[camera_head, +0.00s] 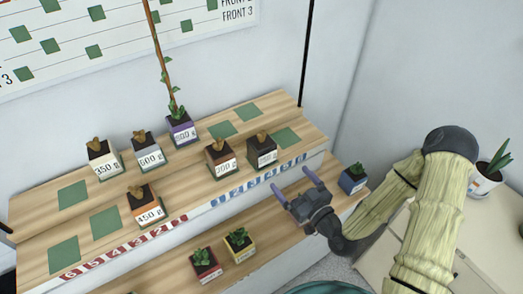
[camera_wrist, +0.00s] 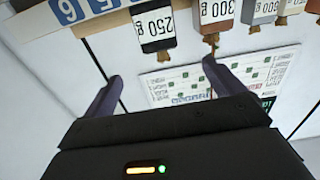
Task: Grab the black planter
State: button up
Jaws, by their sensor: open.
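The black planter (camera_head: 262,150) stands upright on the upper wooden shelf, at the right end of its row, with a white label and a brown top. In the wrist view the black planter (camera_wrist: 153,28) appears upside down at the top, its label reading 250 g. My gripper (camera_head: 294,182) is open and empty, in front of the shelf, below and to the right of the black planter in the head view. In the wrist view its two purple fingers (camera_wrist: 163,78) are spread apart. The planter appears beyond the fingertips, not between them.
A brown planter (camera_head: 221,158) stands just left of the black one. Several other labelled planters stand farther left on the shelf (camera_head: 185,187). Red (camera_head: 205,265) and yellow (camera_head: 239,245) planters sit on the lower step. A blue planter (camera_head: 352,179) stands right of my gripper.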

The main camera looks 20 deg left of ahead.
aim_at(268, 151)
jog(key=p+x, duration=0.4)
jog(key=x, duration=0.8)
jog(key=shift+w, duration=0.15)
jog(key=shift+a+p, duration=0.1)
jog(key=shift+p, duration=0.2)
jog(key=shift+w+a+r+p, duration=0.15)
jog(key=shift+w+a+p, duration=0.1)
jog(key=shift+p, duration=0.05)
jog(key=p+x, duration=0.2)
jog(key=x, duration=0.1)
jog(key=shift+w+r, duration=0.1)
jog(key=shift+r, duration=0.1)
jog(key=shift+w+a+f, duration=0.15)
jog(key=shift+w+a, duration=0.25)
jog(key=shift+a, duration=0.05)
